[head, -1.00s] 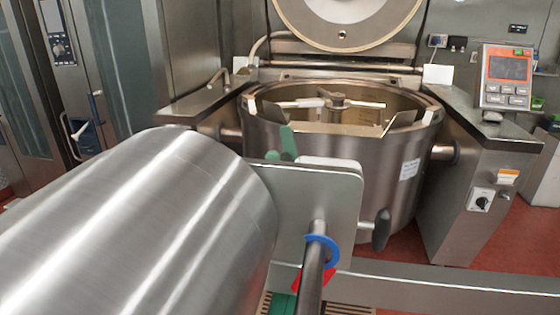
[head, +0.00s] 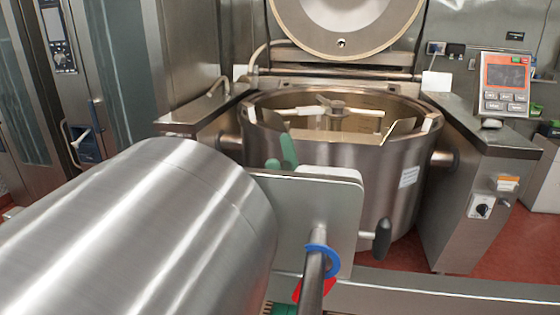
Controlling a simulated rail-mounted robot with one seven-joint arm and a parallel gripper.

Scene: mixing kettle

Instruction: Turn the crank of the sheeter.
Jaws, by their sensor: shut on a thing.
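A large brushed-metal cylinder (head: 130,230) fills the lower left of the head view, very close. At its right end stands a flat metal plate (head: 345,205) with rounded corners. A metal rod (head: 313,285) with a blue ring (head: 322,260) and a red piece (head: 316,291) runs down in front of the plate. A dark handle (head: 382,239) on a pale stub shows at the plate's right edge; it looks like a crank grip, but I cannot tell what it joins. I cannot make out my gripper or its fingers anywhere.
An open mixing kettle (head: 395,160) with a raised lid (head: 345,45) stands behind the plate. A control panel (head: 506,84) and a side housing (head: 470,200) are at right. Tall cabinets (head: 110,70) stand at left. Red floor (head: 520,240) shows at right.

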